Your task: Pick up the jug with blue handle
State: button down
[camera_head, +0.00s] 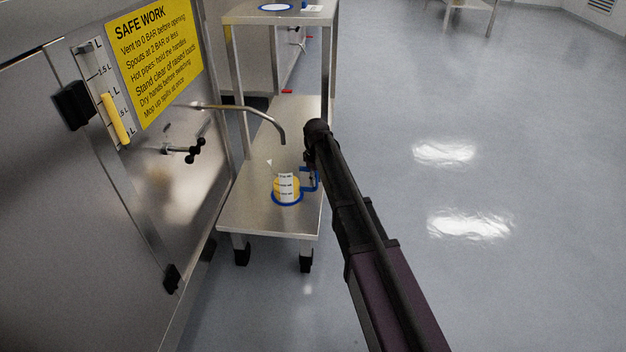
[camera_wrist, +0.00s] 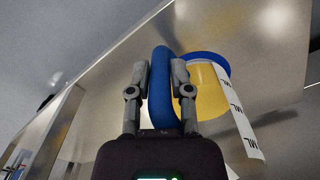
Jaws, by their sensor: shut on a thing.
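The jug (camera_head: 287,187) has yellow contents or walls, a white marked strip, a blue ring at its base and a blue handle (camera_head: 311,179) on its right side. In the head view it is upright at the lower shelf of the steel cart (camera_head: 245,213); I cannot tell whether it touches the shelf. In the wrist view, my gripper (camera_wrist: 160,75) has its two fingers on either side of the blue handle and is shut on it. The yellow jug body (camera_wrist: 209,92) shows to the right of the fingers. In the head view my arm hides the fingertips.
A bent metal spout (camera_head: 262,115) reaches over the shelf above the jug. A steel wall with a yellow sign (camera_head: 154,58) and a black-handled valve (camera_head: 190,152) stands at the left. The cart's upper shelf holds a blue-rimmed plate (camera_head: 275,7). Open floor (camera_head: 450,190) lies at the right.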

jog(key=shift+r+p, duration=1.55)
jog(key=shift+r, duration=0.15)
jog(key=s+d+r+p, duration=0.1)
jog(key=s+d, duration=0.2)
jog(key=s, duration=1.2)
jog(key=shift+s+d, duration=0.2)
jog(key=shift+s, duration=0.15)
jog(key=shift+r, duration=0.15)
notch_tip(320, 180, up, 52)
jog(key=p, duration=5.2)
jog(key=shift+r+p, duration=0.2)
jog(key=shift+p, duration=0.2)
jog(key=shift+d, duration=0.1)
